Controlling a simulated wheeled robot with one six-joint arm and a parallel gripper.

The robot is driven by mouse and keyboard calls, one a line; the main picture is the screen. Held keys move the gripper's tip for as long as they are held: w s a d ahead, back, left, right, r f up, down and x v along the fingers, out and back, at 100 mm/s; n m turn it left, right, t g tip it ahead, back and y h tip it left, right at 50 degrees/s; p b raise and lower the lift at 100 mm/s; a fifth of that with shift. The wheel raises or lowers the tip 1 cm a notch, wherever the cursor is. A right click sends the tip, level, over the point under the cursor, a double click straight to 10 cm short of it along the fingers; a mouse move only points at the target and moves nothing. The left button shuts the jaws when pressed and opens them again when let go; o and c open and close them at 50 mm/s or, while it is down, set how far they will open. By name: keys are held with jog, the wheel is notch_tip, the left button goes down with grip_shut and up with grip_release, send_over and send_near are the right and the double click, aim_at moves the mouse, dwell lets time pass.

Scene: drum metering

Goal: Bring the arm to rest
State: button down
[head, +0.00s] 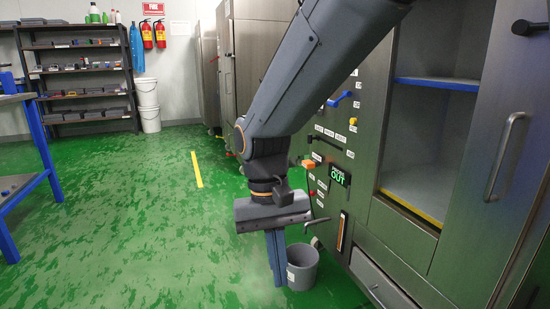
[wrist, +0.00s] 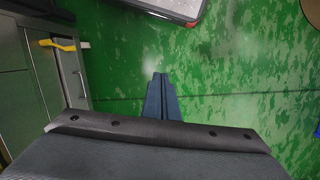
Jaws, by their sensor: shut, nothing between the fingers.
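My arm reaches down from the top of the head view, in front of the metal cabinets. My gripper (head: 279,282) hangs at its lower end with its blue-grey fingers pointing at the floor. In the wrist view the fingers of my gripper (wrist: 160,76) lie together, shut, with nothing between them. A grey bucket (head: 303,267) stands on the floor just right of and behind the fingers, partly hidden by them; I see no contact between them.
A cabinet panel with levers and a lit OUT sign (head: 340,175) is to the right, beside an open compartment (head: 425,150). A shelf (head: 80,85) and white buckets (head: 149,118) stand at the back left. A blue-legged table (head: 42,140) is at left. The green floor (head: 130,220) between is clear.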

jog(key=s+a+r+n+t+y, duration=0.2)
jog(key=s+n+y, duration=0.15)
jog(key=s, duration=0.95)
jog(key=d+r+m+h+p, duration=0.1)
jog(key=d+r+m+p, duration=0.1)
jog(key=d+r+p, duration=0.8)
jog(key=d+r+m+h+p, duration=0.1)
jog(key=d+r+m+p, duration=0.2)
jog(key=d+r+p, duration=0.7)
notch_tip(320, 180, up, 7)
jog(key=p, duration=1.6)
jog(key=shift+s+d, duration=0.25)
